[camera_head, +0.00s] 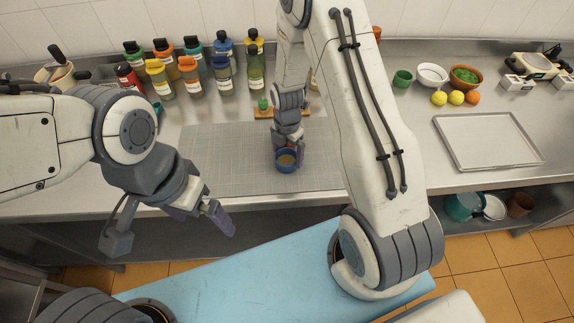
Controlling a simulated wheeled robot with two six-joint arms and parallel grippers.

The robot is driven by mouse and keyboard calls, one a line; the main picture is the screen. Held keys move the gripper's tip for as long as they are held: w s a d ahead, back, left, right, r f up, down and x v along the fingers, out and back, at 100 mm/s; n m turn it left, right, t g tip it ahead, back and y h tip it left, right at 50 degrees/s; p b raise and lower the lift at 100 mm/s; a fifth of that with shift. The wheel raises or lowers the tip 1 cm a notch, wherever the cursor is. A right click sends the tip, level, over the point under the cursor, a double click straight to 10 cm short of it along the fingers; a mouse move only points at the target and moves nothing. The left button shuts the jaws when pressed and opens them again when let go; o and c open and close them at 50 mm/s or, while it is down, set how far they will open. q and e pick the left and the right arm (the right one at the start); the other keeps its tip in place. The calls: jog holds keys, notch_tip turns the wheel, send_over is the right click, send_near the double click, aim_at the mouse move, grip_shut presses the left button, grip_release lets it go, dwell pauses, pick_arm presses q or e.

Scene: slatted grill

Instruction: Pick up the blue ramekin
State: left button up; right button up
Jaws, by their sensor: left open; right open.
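The blue ramekin (285,166) is a small blue bowl with a yellowish-brown inside. It sits on the slatted grill (220,160) set in the steel counter. My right gripper (290,150) is open and directly over the ramekin's far side, its fingers at the rim. I cannot tell whether they touch it. My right gripper hides part of the ramekin's far rim. My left gripper (223,220) is open and empty, in front of the counter's front edge, left of the ramekin and well apart from it.
Several sauce bottles (190,75) stand at the back left. A wooden board (265,114) with a green item lies behind the grill. At right are a metal tray (485,140), bowls (432,74) and fruit (456,97). The grill's left part is clear.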

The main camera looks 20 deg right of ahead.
notch_tip(320, 180, down, 2)
jog(key=shift+f+b, duration=0.1)
jog(key=shift+b, duration=0.25)
jog(key=shift+r, duration=0.2)
jog(key=c, duration=1.4)
